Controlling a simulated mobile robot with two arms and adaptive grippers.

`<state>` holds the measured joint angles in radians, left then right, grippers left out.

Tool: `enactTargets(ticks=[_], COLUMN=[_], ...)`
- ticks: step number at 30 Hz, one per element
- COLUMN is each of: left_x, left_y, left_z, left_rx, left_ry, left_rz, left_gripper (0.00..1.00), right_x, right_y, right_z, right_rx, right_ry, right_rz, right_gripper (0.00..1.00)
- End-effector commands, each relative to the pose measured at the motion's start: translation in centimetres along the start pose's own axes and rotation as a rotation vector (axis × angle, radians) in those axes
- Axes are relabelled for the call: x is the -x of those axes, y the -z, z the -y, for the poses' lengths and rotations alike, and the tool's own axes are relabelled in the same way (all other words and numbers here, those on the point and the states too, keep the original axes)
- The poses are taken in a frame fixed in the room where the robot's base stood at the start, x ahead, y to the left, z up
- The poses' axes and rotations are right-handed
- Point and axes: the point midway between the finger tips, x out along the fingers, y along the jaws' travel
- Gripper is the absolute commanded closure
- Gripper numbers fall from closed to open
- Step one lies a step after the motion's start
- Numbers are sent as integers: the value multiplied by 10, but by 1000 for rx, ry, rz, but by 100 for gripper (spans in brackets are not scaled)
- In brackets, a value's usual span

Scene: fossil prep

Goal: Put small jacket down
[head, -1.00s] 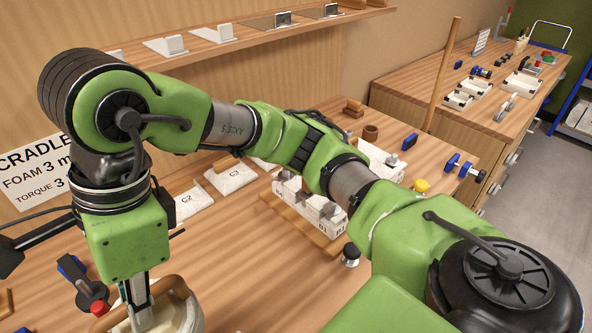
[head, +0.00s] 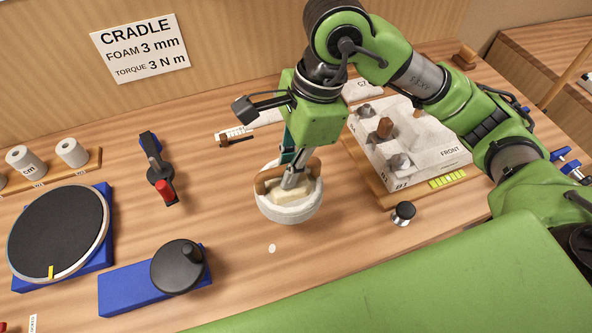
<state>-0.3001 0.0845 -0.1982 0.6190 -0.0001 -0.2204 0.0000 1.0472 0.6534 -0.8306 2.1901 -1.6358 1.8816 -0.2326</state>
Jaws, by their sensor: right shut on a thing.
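The small jacket (head: 288,212) is a round white plaster shell with a pale inside and a tan strap or handle over it, in the middle of the head view. My right gripper (head: 291,182) points down into its top and is shut on it, at the tan part; the fingertips are partly hidden. The jacket looks roughly level, over the bare wood of the bench. I cannot tell whether its underside touches the bench. My left gripper is not in view.
A white block cradle (head: 437,158) on a wooden board stands to the right, with a metal knob (head: 403,212) before it. Left are a red-tipped clamp (head: 160,172), a black turntable (head: 57,232) and a blue base with a black disc (head: 178,267).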

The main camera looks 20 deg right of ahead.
Motion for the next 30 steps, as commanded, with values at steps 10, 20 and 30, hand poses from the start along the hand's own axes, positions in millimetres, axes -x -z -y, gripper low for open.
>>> enactTargets(ticks=[10, 20, 30], left_x=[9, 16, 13], left_y=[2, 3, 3], left_z=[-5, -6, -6], left_rx=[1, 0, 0], left_ry=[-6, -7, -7], left_rz=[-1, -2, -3], left_gripper=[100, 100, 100], right_x=[-21, -54, -57], right_y=[22, 35, 36], right_z=[16, 20, 21], right_rx=[-1, -1, 0], right_ry=[3, 5, 7], right_rz=[5, 5, 5], right_gripper=[100, 100, 100])
